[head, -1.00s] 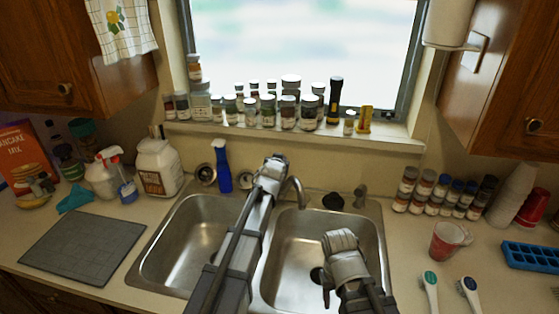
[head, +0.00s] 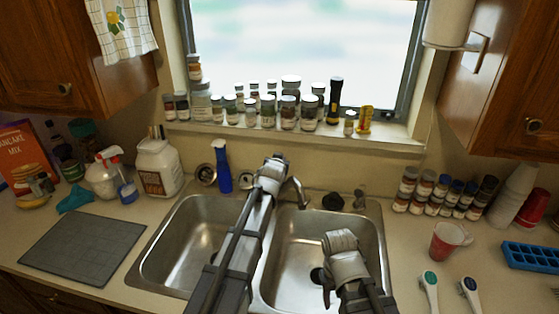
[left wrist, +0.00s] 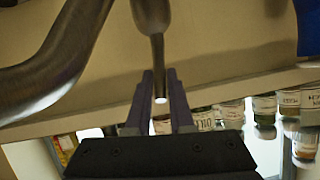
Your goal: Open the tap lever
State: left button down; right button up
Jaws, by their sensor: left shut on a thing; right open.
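The metal tap stands behind the divider of the double sink; its curved spout (head: 300,192) shows just right of my left gripper (head: 275,165) in the head view. The tap lever (left wrist: 155,45) hangs into the left wrist view from the top. Its bright tip lies between the fingers of my left gripper (left wrist: 160,98), which are shut on it. In the head view my left arm hides the lever and most of the tap body. My right gripper (head: 327,292) is open and empty over the right basin, apart from the tap.
Several jars (head: 288,112) line the windowsill behind. The left basin (head: 185,240) is empty.

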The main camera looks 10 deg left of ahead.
dwell(0.4)
pick_arm(q)
jog(key=w+g+p, duration=0.1)
jog(key=p, duration=0.1)
jog(key=w+r+g+p, duration=0.1)
jog(key=p, duration=0.2)
jog(key=r+g+p, duration=0.1)
jog(key=p, duration=0.1)
jog(key=shift+w+a+g+h+p, duration=0.25)
jog(key=shift+w+g+h+p, duration=0.05)
jog(key=shift+w+p, duration=0.1)
jog(key=shift+w+f+g+p, duration=0.15)
jog(key=shift+f+g+p, duration=0.05)
jog(key=shift+g+p, duration=0.2)
jog(key=c, duration=0.8)
grip_release()
